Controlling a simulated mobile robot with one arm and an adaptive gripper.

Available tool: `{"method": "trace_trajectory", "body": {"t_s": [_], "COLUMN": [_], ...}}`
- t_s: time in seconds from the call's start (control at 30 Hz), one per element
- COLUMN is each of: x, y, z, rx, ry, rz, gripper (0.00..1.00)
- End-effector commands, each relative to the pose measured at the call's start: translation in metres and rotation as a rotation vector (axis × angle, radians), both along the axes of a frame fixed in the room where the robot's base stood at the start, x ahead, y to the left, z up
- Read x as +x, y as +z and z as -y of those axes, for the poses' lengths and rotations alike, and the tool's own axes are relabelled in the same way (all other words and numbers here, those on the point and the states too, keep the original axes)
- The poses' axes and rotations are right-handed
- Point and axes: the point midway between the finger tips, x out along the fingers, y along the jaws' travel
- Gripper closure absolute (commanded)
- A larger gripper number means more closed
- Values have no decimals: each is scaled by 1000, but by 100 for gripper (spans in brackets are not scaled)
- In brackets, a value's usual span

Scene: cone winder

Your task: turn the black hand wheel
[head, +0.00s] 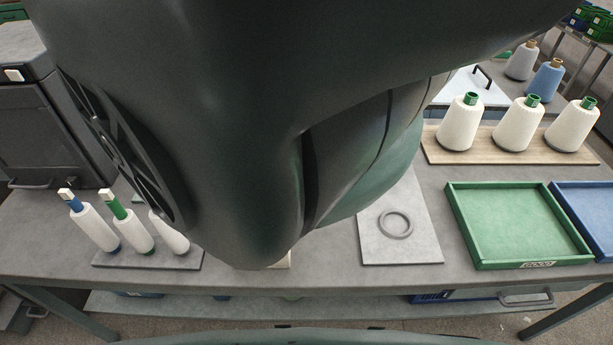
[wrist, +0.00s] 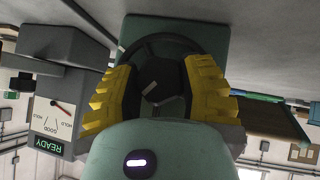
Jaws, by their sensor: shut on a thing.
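The black hand wheel (wrist: 152,76) shows in the wrist view, face-on against a green housing (wrist: 213,40). Its rim arcs between and behind the yellow fingers of my gripper (wrist: 159,68). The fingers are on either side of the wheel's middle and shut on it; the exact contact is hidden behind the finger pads. In the head view my own dark arm fills the middle and hides the gripper; I cannot make out its grip on the wheel there.
A grey box with a dial and a green READY label (wrist: 50,146) is beside the wheel. On the bench, white cones stand on a wooden board (head: 433,151); a green tray (head: 520,226), a grey plate with a ring (head: 372,250) and a rack of spindles (head: 187,261) are nearby.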

Motion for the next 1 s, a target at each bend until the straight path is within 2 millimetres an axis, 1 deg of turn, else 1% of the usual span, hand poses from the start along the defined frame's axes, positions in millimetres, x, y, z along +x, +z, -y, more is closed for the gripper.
{"method": "trace_trajectory", "body": {"t_s": [0.03,0.3,0.33,0.6,1.0], "x": [1,0,0,-1,1], "y": [2,2,2,1,2], "z": [3,2,2,0,1], "rx": [-1,-4,-3,-2,1], "ry": [-9,-5,-5,1,4], "rz": [8,5,4,0,1], "gripper": [95,95,55,28,27]}}
